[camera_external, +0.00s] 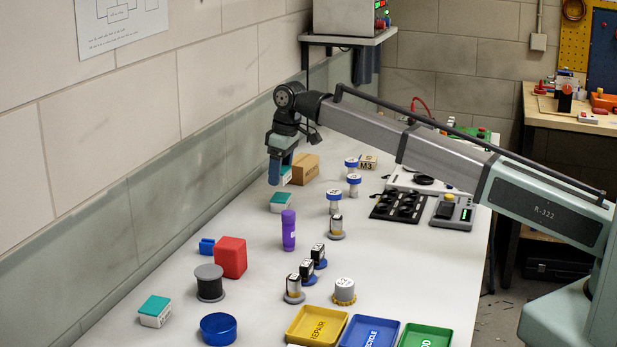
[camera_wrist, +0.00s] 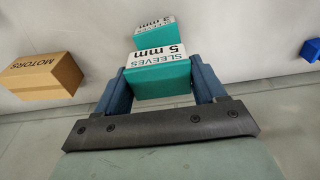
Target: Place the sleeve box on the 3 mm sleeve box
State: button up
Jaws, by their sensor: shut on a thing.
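My gripper (camera_external: 279,172) is shut on the 5 mm sleeve box (camera_wrist: 158,72), a teal and white box marked "SLEEVES 5 mm". In the wrist view it sits between the two blue fingers; in the external view only a small part of it (camera_external: 287,174) shows. The 3 mm sleeve box (camera_wrist: 155,33), also teal and white, shows just beyond the held box, which partly hides it. In the external view the 3 mm sleeve box (camera_external: 281,202) stands on the bench near the wall, below my gripper. The held box appears above it and apart from it.
A brown MOTORS box (camera_external: 305,168) stands close by, behind my gripper. A purple cylinder (camera_external: 288,230), a red block (camera_external: 230,257) and a small blue block (camera_external: 207,246) stand nearer the camera. Another teal-topped box (camera_external: 155,311) is at the front left. Coloured trays (camera_external: 317,326) lie at the front.

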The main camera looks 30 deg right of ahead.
aim_at(287, 170)
jog(key=shift+f, duration=1.95)
jog(key=shift+f, duration=0.1)
jog(key=o, duration=1)
jog(key=r, duration=0.4)
jog(key=s+d+r, duration=0.1)
jog(key=r, duration=0.7)
jog(key=shift+s+d, duration=0.15)
